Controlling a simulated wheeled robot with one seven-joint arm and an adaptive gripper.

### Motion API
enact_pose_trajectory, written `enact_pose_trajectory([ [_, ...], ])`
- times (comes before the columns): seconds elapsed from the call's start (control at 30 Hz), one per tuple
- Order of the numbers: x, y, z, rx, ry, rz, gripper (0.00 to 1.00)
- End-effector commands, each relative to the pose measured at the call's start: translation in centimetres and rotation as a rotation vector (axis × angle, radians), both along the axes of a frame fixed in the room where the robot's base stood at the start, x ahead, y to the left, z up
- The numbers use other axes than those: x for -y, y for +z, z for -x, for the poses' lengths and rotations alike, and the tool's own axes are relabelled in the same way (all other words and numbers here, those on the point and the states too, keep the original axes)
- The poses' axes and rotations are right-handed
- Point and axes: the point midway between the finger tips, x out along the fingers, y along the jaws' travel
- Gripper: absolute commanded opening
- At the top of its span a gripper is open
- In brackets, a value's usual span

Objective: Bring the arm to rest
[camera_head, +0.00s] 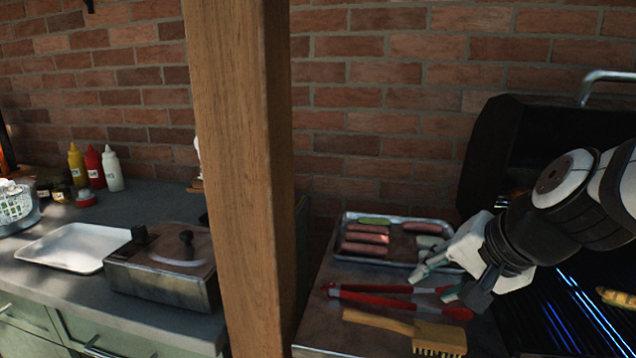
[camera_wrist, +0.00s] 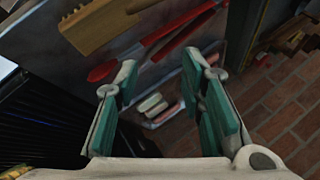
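My arm reaches in from the right in the head view. My gripper (camera_head: 432,281) is over the side shelf (camera_head: 312,335) next to the grill, near the tray and the red tongs. In the wrist view my gripper (camera_wrist: 160,85) shows two teal-padded fingers spread apart, with nothing between them. The gripper is open and empty. Part of the tray's right side is hidden behind the gripper in the head view.
A metal tray (camera_head: 341,228) holds several sausages. Red tongs (camera_head: 372,298) and a wooden brush (camera_head: 385,324) lie in front. The open grill (camera_head: 560,310) is at right. A wooden post (camera_head: 235,150) stands left of the shelf; a counter (camera_head: 40,283) lies beyond it.

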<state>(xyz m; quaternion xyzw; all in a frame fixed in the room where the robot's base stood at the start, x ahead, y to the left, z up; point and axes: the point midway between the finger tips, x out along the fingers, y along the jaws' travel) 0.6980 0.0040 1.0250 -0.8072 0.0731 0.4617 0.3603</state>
Motion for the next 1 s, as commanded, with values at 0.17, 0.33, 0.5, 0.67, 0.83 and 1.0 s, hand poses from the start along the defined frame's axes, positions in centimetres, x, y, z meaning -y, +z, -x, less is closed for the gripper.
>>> enact_pose_trajectory([
  [0.17,-2.4,0.2,9.4,-0.111,0.306,0.147,0.36],
  [0.33,-1.9,-0.5,15.8,-0.218,0.47,0.283,0.36],
  [0.5,-0.4,-1.0,21.0,-0.32,0.568,0.408,0.36],
  [0.67,0.5,0.3,23.1,-0.357,0.597,0.466,0.36],
  [0.83,0.5,2.9,22.8,-0.316,0.585,0.477,0.36],
  [1.0,0.6,6.2,22.8,-0.267,0.571,0.493,0.36],
])
